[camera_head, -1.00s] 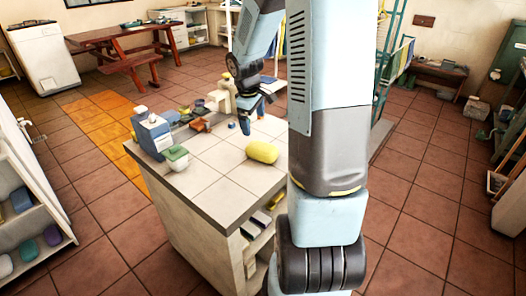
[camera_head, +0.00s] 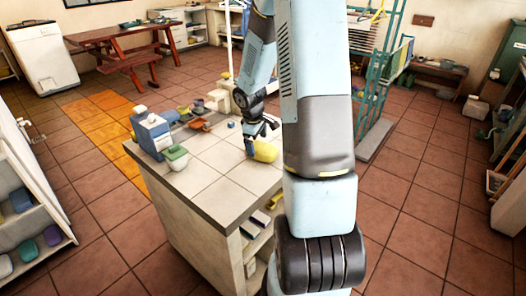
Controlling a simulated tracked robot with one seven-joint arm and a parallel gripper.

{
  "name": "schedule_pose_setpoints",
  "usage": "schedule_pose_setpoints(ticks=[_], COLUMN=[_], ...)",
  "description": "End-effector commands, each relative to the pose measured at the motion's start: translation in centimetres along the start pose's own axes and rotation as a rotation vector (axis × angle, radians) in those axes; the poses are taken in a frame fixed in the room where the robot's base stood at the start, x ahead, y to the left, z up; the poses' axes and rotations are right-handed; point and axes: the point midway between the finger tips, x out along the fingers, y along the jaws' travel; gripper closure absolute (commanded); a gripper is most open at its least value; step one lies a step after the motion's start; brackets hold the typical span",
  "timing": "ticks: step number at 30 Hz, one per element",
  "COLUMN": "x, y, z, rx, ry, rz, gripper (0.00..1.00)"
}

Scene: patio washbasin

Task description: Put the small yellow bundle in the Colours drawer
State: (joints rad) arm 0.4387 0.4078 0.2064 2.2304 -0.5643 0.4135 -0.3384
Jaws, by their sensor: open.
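A yellow bundle (camera_head: 266,153), rounded and soft-looking, lies on the tiled counter top near its right side. My gripper (camera_head: 260,137) is open and low over the bundle, with one dark finger in front of its left end. I cannot tell whether the finger touches it. Part of the bundle is hidden by my gripper, and my arm stands just to its right. No drawer labelled Colours can be made out in this view.
The counter (camera_head: 215,172) holds a blue-and-white box (camera_head: 152,137), a green-topped tub (camera_head: 175,157), a brown dish (camera_head: 199,125) and a small blue piece (camera_head: 231,125). Its near tiles are clear. A white shelf unit (camera_head: 35,195) stands at the left. A teal rack (camera_head: 385,80) stands behind my arm.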

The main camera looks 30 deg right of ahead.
Motion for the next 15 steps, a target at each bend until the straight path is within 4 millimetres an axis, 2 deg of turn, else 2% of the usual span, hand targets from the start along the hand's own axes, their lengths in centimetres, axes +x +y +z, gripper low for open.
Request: schedule_pose_setpoints(ticks=[3, 7, 15], x=[1.8, 3.0, 3.4], y=[-0.1, 0.0, 0.1], z=[0.2, 0.2, 0.2], rx=[-0.002, -0.001, 0.001], ry=[-0.002, -0.002, 0.0], rz=[-0.003, -0.001, 0.0], gripper=[0.0, 0.0, 0.0])
